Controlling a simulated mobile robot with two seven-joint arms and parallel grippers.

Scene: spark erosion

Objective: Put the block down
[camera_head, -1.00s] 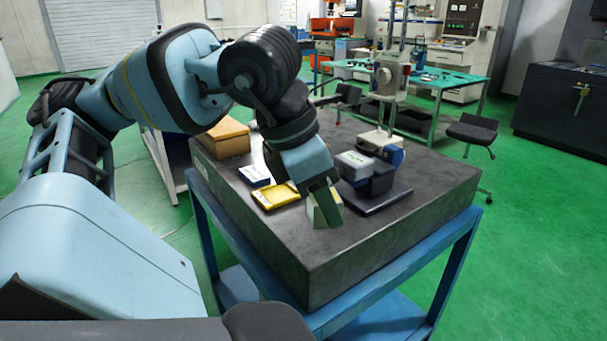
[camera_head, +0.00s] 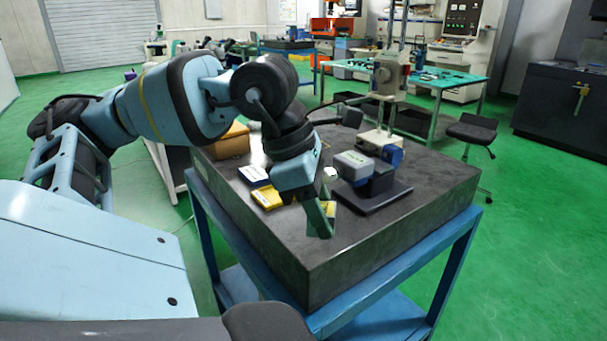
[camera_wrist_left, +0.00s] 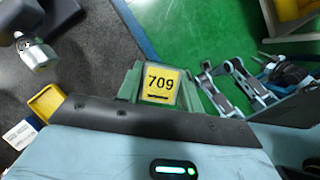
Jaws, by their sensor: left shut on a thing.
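The block (camera_wrist_left: 160,84) shows in the left wrist view as a yellow face marked 709, between the green fingers of my left gripper (camera_wrist_left: 159,86). My left gripper is shut on it. In the head view my left gripper (camera_head: 320,222) points down over the front part of the dark stone table (camera_head: 290,240). Only a small pale yellow part of the block (camera_head: 330,209) shows beside the fingers there. I cannot tell whether the block touches the tabletop. My right gripper is not in view.
A yellow tray (camera_head: 267,198) and a small white-topped box (camera_head: 254,176) lie left of the gripper. A grey box (camera_head: 355,162) on a dark stand (camera_head: 375,193) is close on the right. A brown box (camera_head: 230,140) sits behind. The table's front right is clear.

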